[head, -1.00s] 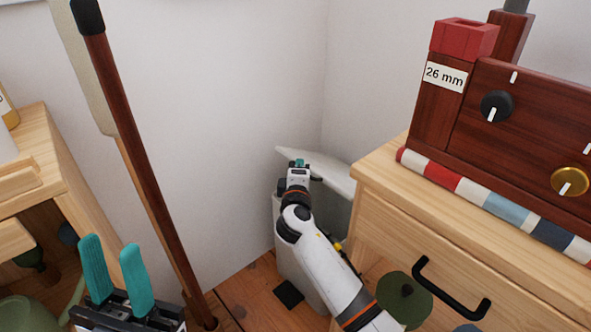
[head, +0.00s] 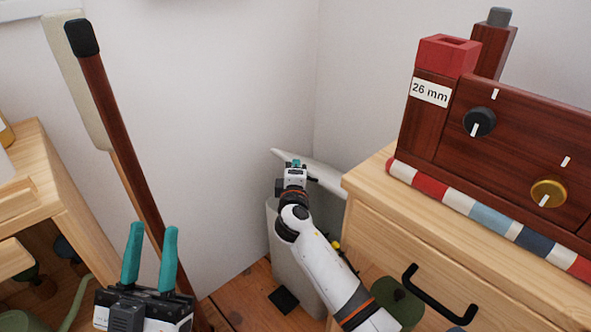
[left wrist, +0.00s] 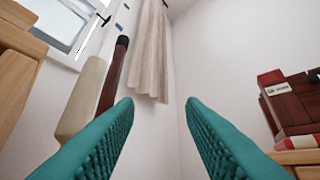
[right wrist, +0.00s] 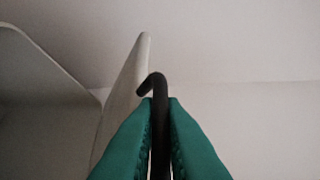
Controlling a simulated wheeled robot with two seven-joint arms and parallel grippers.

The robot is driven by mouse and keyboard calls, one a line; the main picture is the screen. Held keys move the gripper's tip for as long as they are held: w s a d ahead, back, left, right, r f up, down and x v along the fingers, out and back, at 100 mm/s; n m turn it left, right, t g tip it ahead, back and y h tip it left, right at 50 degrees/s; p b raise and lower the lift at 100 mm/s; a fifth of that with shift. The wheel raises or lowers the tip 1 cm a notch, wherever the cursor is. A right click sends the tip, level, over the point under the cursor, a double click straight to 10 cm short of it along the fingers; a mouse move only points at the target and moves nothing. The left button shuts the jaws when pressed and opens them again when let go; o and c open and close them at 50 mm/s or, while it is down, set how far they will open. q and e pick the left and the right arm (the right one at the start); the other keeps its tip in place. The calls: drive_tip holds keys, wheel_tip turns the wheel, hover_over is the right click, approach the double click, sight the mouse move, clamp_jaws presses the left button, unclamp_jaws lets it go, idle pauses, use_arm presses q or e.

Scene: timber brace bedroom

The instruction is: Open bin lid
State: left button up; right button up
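The pale grey bin (head: 284,240) stands in the corner beside the wooden drawer unit. Its white lid (head: 328,179) is raised and tilted above the rim; it shows edge-on in the right wrist view (right wrist: 124,88). My right gripper (head: 295,165) is at the lid. In the right wrist view my right gripper (right wrist: 161,104) has its teal fingers closed around a black hooked handle (right wrist: 154,82) beside the lid. The bin's inside is mostly hidden by my right arm. My left gripper (head: 150,255) is open and empty, pointing up; it also shows in the left wrist view (left wrist: 160,105).
The drawer unit (head: 372,240) with a black drawer handle (head: 436,296) stands close at the right of the bin. A dark wooden pole (head: 120,135) leans behind my left gripper. A wooden shelf unit (head: 35,140) is at the left. A dark pedal (head: 284,300) lies at the bin's foot.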

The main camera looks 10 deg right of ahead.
drive_tip(key=o, duration=0.4)
use_arm(q)
drive_tip(key=shift+s, duration=0.1)
use_arm(e)
drive_tip(key=shift+s, duration=0.1)
